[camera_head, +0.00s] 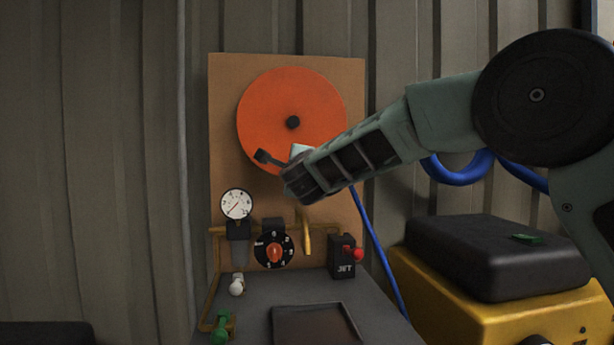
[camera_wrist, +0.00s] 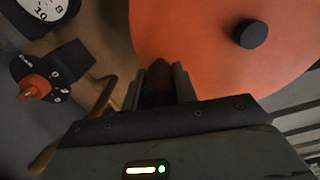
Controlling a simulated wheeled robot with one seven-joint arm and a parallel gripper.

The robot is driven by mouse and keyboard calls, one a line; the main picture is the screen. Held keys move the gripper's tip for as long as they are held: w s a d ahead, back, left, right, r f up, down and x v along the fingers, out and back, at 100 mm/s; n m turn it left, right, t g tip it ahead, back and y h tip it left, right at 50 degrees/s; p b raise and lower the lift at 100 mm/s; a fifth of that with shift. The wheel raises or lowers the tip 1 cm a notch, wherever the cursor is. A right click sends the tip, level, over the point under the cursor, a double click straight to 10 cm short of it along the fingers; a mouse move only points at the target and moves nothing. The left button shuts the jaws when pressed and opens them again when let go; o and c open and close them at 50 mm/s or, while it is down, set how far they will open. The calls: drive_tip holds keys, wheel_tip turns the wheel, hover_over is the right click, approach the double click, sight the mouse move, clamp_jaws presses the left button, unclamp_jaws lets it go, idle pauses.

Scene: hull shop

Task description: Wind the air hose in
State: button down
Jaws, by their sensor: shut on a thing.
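The orange hose reel (camera_head: 290,100), a disc with a dark hub (camera_head: 293,122), is mounted on a brown board. It also fills the upper right of the wrist view (camera_wrist: 190,45), with its hub (camera_wrist: 250,34) at the right. My gripper (camera_head: 281,160) is at the reel's lower edge, below the hub. In the wrist view its fingers (camera_wrist: 160,85) are shut on a dark brown handle (camera_wrist: 157,83), mostly hidden between them. The blue air hose (camera_head: 372,235) runs down from behind my arm along the board's right side.
Below the reel are a gauge (camera_head: 237,204), a black selector with a red knob (camera_head: 274,250), brass pipework (camera_head: 306,235) and a box marked JET (camera_head: 341,258). A dark tray (camera_head: 312,325) lies on the bench. A yellow case with a black top (camera_head: 490,255) stands at right.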

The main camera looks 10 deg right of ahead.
drive_tip(key=a+r+m+b, duration=0.1)
drive_tip(key=a+r+m, duration=0.1)
drive_tip(key=a+m, duration=0.5)
drive_tip(key=shift+a+r+m+b, duration=0.15)
drive_tip(key=shift+r+m+b, duration=0.2)
drive_tip(key=shift+m+b, duration=0.05)
drive_tip(key=shift+r, duration=0.1)
drive_tip(key=c, duration=1.1)
unclamp_jaws()
drive_tip(key=shift+s, duration=0.1)
drive_tip(key=s+b, duration=0.2)
drive_tip(key=s, duration=1.5)
drive_tip(key=shift+s, duration=0.15)
